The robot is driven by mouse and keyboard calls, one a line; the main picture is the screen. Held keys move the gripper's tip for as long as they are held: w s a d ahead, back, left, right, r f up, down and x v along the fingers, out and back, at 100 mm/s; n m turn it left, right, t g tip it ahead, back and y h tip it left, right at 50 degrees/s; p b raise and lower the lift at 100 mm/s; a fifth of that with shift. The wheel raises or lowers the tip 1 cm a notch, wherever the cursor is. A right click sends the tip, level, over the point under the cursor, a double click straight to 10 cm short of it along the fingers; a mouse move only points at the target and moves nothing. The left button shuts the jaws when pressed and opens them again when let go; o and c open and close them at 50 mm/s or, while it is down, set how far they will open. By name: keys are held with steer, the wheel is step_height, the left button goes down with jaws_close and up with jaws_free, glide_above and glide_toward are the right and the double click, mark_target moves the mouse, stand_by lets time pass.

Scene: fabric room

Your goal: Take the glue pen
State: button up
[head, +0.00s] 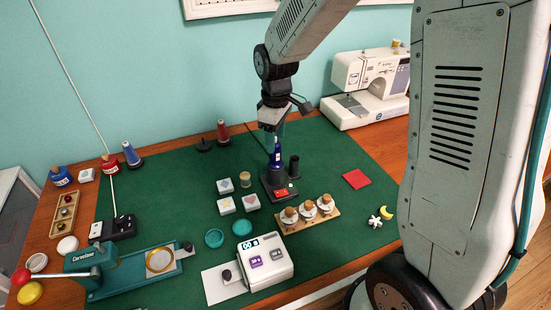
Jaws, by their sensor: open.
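A blue pen-like tool (277,157), which looks like the glue pen, stands upright in a dark holder (268,182) with a red front label, near the middle of the green mat. My gripper (271,125) is open and comes down from above, over the top of the pen. Its fingers are small in the picture, and I cannot tell whether they touch the pen or how far around it they reach. The pen's upper end is partly hidden by the gripper.
A dark post (294,166) stands just right of the pen. A wooden rack (309,218) with several corked jars is in front. White blocks (226,206) lie to the left. A white sewing machine (369,88) stands behind right. The green mat (170,195) has bare room at left.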

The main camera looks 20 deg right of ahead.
mark_target(276, 152)
steer(key=f, duration=0.6)
steer(key=shift+w+d+f, duration=0.15)
steer(key=shift+w+f, duration=0.05)
steer(key=shift+w, duration=0.2)
steer(key=shift+c, duration=0.3)
steer(key=c, duration=0.9)
